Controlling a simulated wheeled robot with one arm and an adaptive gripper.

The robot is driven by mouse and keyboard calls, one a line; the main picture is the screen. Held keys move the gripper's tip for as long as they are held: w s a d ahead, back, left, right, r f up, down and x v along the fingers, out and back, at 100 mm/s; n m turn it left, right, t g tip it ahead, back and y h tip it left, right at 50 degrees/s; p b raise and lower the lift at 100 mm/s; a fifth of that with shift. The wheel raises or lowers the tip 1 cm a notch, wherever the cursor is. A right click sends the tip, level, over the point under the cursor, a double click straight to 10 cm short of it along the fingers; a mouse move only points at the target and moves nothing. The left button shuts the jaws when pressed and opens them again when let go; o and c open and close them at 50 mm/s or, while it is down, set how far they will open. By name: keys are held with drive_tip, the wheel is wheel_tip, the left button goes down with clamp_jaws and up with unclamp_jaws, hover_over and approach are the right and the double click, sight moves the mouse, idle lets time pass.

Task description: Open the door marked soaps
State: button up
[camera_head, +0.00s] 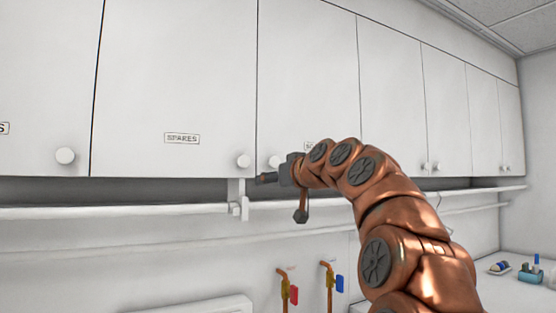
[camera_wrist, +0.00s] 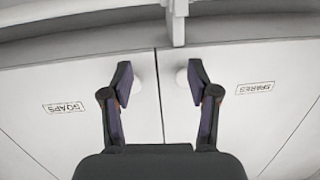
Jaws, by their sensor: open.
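The soaps door (camera_wrist: 60,75) is a white wall-cabinet door; its label (camera_wrist: 64,107) reads SOAPS upside down in the wrist view. In the head view that door (camera_head: 305,70) is right of the spares door, its label mostly hidden by my arm. Its round white knob (camera_head: 275,161) is at its lower left corner. My gripper (camera_head: 262,179) is open and empty, just below the knobs in the head view. In the wrist view my gripper (camera_wrist: 161,74) shows the soaps knob (camera_wrist: 136,76) beside the left finger, partly hidden. Contact cannot be told. The door is shut.
The spares door (camera_head: 180,75) has its knob (camera_head: 243,161) close by; in the wrist view that knob (camera_wrist: 182,77) is beside the right finger. A white rail (camera_head: 110,211) with a bracket (camera_head: 238,202) runs below the cabinets. Red (camera_head: 293,294) and blue (camera_head: 339,284) valves are lower down.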

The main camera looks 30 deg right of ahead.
drive_tip(key=t+h, duration=0.1)
drive_tip(key=t, duration=0.1)
approach(276, 161)
drive_tip(key=w+p, duration=0.1)
drive_tip(key=w, duration=0.1)
drive_tip(key=w+p, duration=0.1)
drive_tip(key=w, duration=0.2)
drive_tip(key=w+p, duration=0.1)
drive_tip(key=w, duration=0.1)
drive_tip(key=shift+w+d+r, duration=0.15)
drive_tip(key=shift+w+r, duration=0.15)
drive_tip(key=shift+r, duration=0.05)
drive_tip(key=shift+w+d+f+p, duration=0.15)
drive_tip(key=shift+w+p, duration=0.15)
drive_tip(key=shift+w, duration=0.2)
clamp_jaws()
